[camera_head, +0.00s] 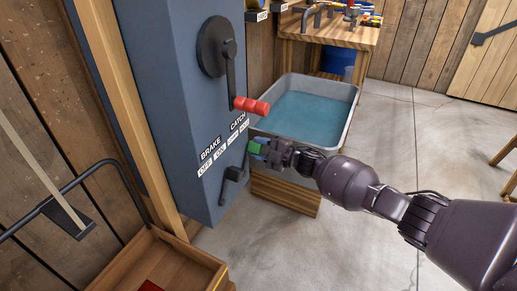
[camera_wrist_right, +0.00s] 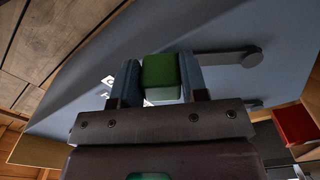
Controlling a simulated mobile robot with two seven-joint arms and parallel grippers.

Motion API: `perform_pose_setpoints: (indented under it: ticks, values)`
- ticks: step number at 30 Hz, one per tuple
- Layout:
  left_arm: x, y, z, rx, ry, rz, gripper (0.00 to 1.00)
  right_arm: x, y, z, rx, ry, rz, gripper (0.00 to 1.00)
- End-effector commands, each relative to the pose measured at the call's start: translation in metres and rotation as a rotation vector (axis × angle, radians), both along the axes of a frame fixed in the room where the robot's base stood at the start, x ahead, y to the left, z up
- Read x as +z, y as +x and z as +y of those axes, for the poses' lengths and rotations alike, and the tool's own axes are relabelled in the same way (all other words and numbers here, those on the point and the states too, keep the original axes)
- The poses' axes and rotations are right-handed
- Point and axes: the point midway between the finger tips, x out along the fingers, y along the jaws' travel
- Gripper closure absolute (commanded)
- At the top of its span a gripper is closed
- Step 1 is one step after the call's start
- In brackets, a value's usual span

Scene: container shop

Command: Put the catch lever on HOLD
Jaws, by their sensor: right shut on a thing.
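The blue-grey cabinet (camera_head: 182,75) carries BRAKE and CATCH labels on its face. The catch lever has a green grip (camera_head: 254,147), just right of the CATCH labels in the head view. My right gripper (camera_head: 262,150) is shut on this green grip. In the right wrist view the green grip (camera_wrist_right: 161,70) sits between my two fingers, and a grey lever arm (camera_wrist_right: 222,59) runs right from behind them to a round pivot. My fingers hide part of the lever, so I cannot tell which label it points to. My left gripper is out of view.
A dark crank with a red handle (camera_head: 250,105) sticks out above my right gripper. A small dark lever (camera_head: 233,175) is below the labels. A water-filled tub (camera_head: 345,92) stands close behind the gripper. A wooden box (camera_head: 215,265) is at lower left.

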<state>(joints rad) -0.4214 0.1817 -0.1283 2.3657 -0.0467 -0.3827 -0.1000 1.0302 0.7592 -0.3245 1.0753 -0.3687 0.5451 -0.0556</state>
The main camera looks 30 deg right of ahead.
Motion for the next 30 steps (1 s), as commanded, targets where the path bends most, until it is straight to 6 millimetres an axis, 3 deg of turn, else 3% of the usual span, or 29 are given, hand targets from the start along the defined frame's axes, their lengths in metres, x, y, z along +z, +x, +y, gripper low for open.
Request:
perform_pose_setpoints:
  ticks: [11, 12, 16, 30]
  values:
    - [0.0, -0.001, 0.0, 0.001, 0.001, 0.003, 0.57, -0.002, 0.001, -0.005, -0.012, -0.012, 0.001, 1.0]
    - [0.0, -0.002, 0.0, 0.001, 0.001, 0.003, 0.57, -0.003, 0.001, -0.005, -0.012, -0.012, 0.001, 0.57]
    - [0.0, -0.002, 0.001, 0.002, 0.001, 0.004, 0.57, -0.002, 0.001, -0.004, -0.009, -0.01, 0.001, 0.37]
    - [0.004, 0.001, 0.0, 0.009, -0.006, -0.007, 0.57, 0.001, -0.009, -0.01, -0.006, -0.006, -0.002, 0.36]
